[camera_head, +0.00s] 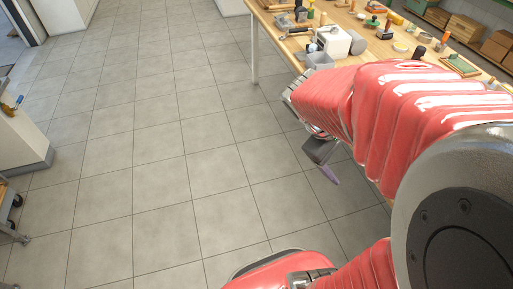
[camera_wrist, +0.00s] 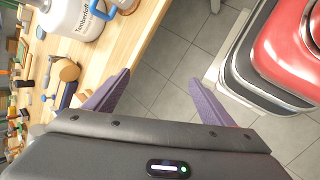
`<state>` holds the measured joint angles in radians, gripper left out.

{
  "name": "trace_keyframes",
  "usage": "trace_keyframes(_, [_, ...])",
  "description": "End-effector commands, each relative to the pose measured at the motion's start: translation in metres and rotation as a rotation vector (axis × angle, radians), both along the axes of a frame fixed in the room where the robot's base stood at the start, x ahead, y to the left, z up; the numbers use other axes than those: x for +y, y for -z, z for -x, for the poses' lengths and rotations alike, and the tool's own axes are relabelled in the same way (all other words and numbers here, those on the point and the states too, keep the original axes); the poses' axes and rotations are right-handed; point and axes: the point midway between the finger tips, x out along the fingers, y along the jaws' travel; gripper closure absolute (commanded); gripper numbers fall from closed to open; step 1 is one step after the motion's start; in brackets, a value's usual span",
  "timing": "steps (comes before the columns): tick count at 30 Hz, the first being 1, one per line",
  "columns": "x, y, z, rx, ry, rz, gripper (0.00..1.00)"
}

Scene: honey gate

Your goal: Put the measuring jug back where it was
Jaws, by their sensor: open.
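I cannot make out the measuring jug for certain in either view. My gripper (camera_wrist: 160,77) is open, with its two purple fingers apart and nothing between them. In the wrist view the gap lies over the tiled floor, just beyond the wooden table's edge. In the head view, part of my gripper (camera_head: 329,174) shows below the red arm, with a purple finger pointing down. A white container (camera_wrist: 70,18) with printed lettering and a blue part beside it stands near the table edge in the wrist view, cut off by the frame.
A cabinet (camera_head: 22,140) and a wheeled cart (camera_head: 10,215) stand at left. The tiled floor between is clear.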

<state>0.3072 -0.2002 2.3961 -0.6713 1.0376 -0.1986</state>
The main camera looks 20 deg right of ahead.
Motion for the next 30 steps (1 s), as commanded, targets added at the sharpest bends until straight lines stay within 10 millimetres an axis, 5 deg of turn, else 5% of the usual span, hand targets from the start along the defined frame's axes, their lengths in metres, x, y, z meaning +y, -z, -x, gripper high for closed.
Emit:
trace_keyframes(21, [0.201, -0.071, -0.023, -0.644, 0.114, -0.494, 0.24])
trace_keyframes(30, [0.224, -0.082, -0.020, -0.705, 0.131, -0.583, 0.24])
